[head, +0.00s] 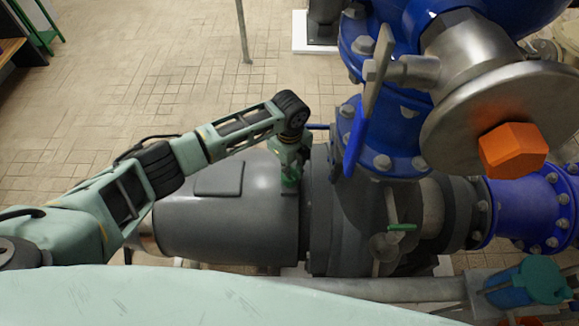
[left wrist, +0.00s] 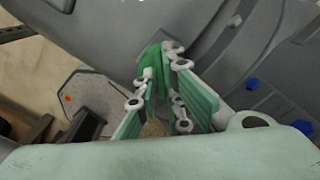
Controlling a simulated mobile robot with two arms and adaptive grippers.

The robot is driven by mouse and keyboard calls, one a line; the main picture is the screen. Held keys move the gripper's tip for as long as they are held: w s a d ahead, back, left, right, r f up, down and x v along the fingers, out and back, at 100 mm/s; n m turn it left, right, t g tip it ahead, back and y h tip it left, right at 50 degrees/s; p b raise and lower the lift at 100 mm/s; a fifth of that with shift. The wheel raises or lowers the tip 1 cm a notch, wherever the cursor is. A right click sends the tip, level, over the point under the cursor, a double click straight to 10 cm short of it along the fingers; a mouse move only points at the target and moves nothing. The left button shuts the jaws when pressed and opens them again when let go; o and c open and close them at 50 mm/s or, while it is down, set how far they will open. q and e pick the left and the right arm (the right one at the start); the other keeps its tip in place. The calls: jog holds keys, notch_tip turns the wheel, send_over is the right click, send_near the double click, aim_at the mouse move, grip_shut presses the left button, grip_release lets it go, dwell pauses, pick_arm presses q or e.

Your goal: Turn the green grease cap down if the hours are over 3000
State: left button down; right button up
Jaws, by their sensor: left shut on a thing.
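The green grease cap (left wrist: 152,60) sits on the dark grey pump and motor housing, between the fingers in the left wrist view. My left gripper (left wrist: 162,62) is shut on it, with one finger on each side. In the head view, my left gripper (head: 290,172) reaches down onto the top of the housing, at the right end of the grey motor (head: 230,215). It covers most of the cap there. No readable hours counter shows in either view. My right gripper is not in view.
Blue pipework (head: 385,130) with a blue lever stands just right of my left gripper. A steel wheel (head: 500,110) with an orange hex piece is further right. A small green-handled valve (head: 402,227) sits on the pump's near side. The tiled floor behind is mostly clear.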

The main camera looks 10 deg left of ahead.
pick_arm(q)
jog(key=m, duration=0.3)
jog(key=shift+m, duration=0.4)
jog(key=m, duration=0.2)
jog(key=shift+m+b, duration=0.3)
jog(key=shift+m, duration=0.1)
jog(key=m, duration=0.2)
jog(key=shift+m, duration=0.3)
jog(key=shift+m+b, duration=0.6)
jog(key=shift+m, duration=1.2)
jog(key=c, duration=1.9)
grip_release()
jog(key=shift+o, duration=0.2)
